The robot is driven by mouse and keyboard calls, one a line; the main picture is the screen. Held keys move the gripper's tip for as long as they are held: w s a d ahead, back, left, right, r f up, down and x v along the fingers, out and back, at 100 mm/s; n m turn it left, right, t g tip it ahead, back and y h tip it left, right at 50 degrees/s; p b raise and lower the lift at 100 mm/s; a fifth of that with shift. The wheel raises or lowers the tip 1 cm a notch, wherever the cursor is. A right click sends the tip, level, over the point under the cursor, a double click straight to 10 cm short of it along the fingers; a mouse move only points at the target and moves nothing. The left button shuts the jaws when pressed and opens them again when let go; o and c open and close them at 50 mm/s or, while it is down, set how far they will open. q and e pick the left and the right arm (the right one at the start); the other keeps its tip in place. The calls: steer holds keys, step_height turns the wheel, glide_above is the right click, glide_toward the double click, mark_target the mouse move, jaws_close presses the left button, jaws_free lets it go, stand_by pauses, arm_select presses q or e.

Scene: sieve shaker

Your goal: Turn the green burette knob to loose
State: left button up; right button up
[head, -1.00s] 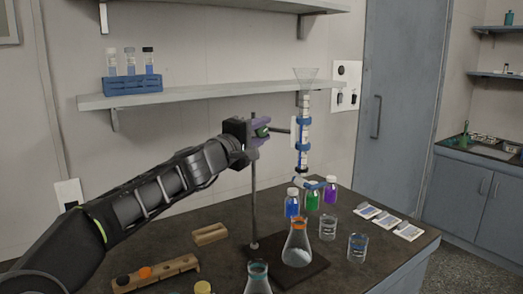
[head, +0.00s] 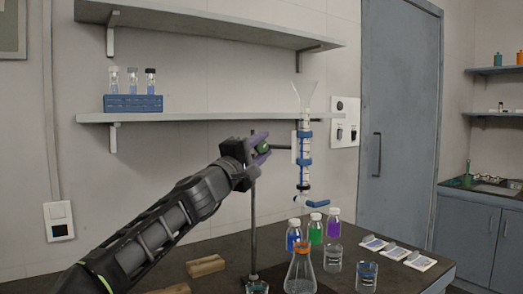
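The green burette knob (head: 263,148) sits on the clamp at the metal stand rod (head: 254,215). My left gripper (head: 261,147) is at the knob, with its purple fingers on either side of it and partly hiding it. I cannot tell whether the fingers press on the knob. The burette (head: 304,160) stands upright to the right, with blue clamps, a clear funnel (head: 304,95) on top and a blue stopcock (head: 318,204) at its lower end. My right gripper is not in view.
Below the burette are a flask with an orange collar (head: 300,272), beakers (head: 333,257) and capped bottles (head: 293,235) on the dark bench. A wooden block (head: 206,265) lies left of the stand. A wall shelf (head: 200,117) with a blue tube rack (head: 133,103) is behind.

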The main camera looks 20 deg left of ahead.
mark_target(258, 151)
arm_select(q)
steer(key=o, duration=0.4)
steer(key=shift+c, duration=0.2)
steer(key=shift+s+a+f+b, duration=0.1)
steer(key=shift+s+f+b, duration=0.15)
steer(key=shift+b, duration=0.15)
steer(key=b+v, duration=0.4)
steer(key=v, duration=0.2)
steer(key=shift+s+f, duration=0.1)
steer(key=shift+s, duration=0.05)
steer(key=shift+s+a, duration=0.15)
steer(key=shift+s, duration=0.25)
